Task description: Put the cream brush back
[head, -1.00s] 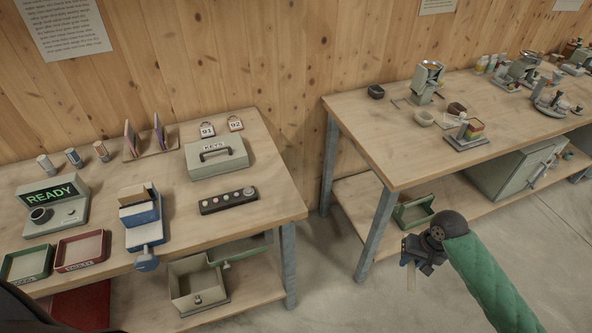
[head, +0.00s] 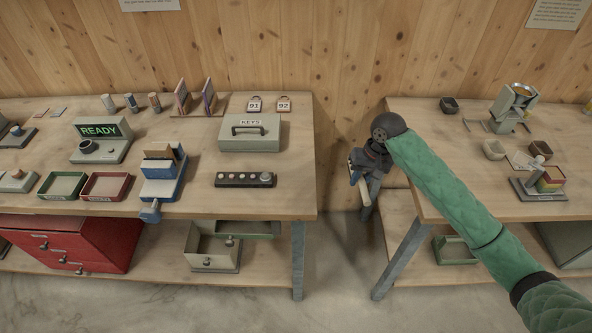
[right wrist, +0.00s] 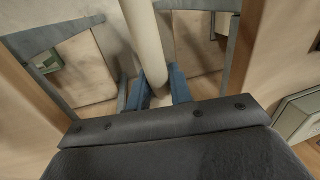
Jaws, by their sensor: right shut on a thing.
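My right gripper (head: 357,184) is shut on the cream brush (head: 378,197), which is a pale cream rod in the head view. The gripper is over the gap between the two tables, at the right of the left table's edge. In the right wrist view the cream brush (right wrist: 147,42) runs up from between the blue fingers (right wrist: 155,92), and its far end is cut off by the frame's top. My left gripper is out of view.
The left table (head: 293,195) carries a keys box (head: 250,135), a button strip (head: 245,180), red and green trays, and a blue-based device (head: 163,175). The right table (head: 440,180) holds a hopper machine (head: 515,105) and small bowls. Bare floor lies between the tables.

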